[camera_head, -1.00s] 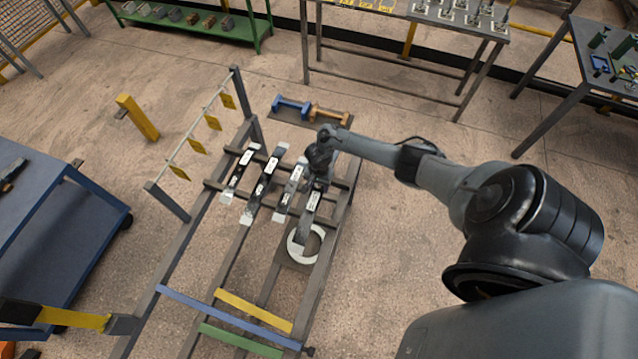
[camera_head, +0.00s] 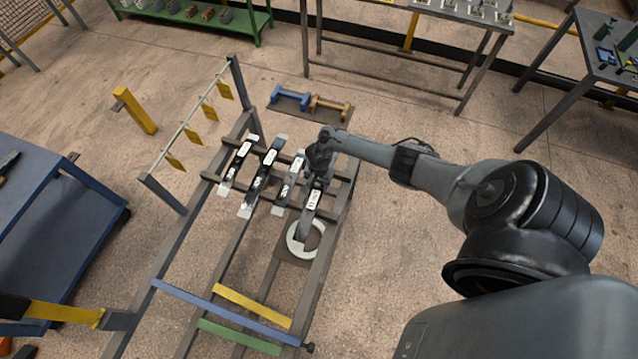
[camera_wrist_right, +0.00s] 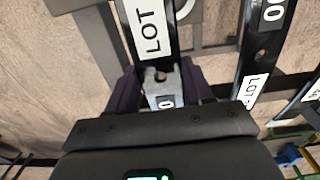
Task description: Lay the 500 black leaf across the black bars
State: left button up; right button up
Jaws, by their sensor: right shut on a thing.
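My right gripper (camera_head: 318,172) is shut on a dark leaf (camera_head: 313,200) with white labels, the rightmost in the row. In the right wrist view, the jaws (camera_wrist_right: 162,88) clasp the leaf's grey end beside a "LOT" label (camera_wrist_right: 150,30); only a "0" of its number shows, so I cannot read it fully. The leaf's near end is over a pale ring (camera_head: 291,240). The black bars (camera_head: 212,177) run across the frame under the row of leaves. Whether the held leaf touches them I cannot tell. My left gripper is not in view.
Yellow (camera_head: 252,306), blue (camera_head: 225,312) and green (camera_head: 240,338) strips cross the frame's near end. Yellow tags hang from a rail (camera_head: 188,118) at left.

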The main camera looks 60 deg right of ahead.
jog(key=shift+w, duration=0.1)
dwell(0.4)
jog(key=shift+f+b, duration=0.4)
jog(key=shift+f, duration=0.1)
jog(key=shift+f, duration=0.35)
jog(key=o, duration=1.3)
jog(key=shift+d, duration=0.1)
jog(key=shift+c, duration=0.2)
jog(key=shift+f, duration=0.1)
notch_tip(320, 180, up, 10)
jog(key=p, duration=0.3)
jog(key=shift+f+p, duration=0.15)
jog(key=shift+p, duration=0.15)
jog(key=shift+r, duration=0.65)
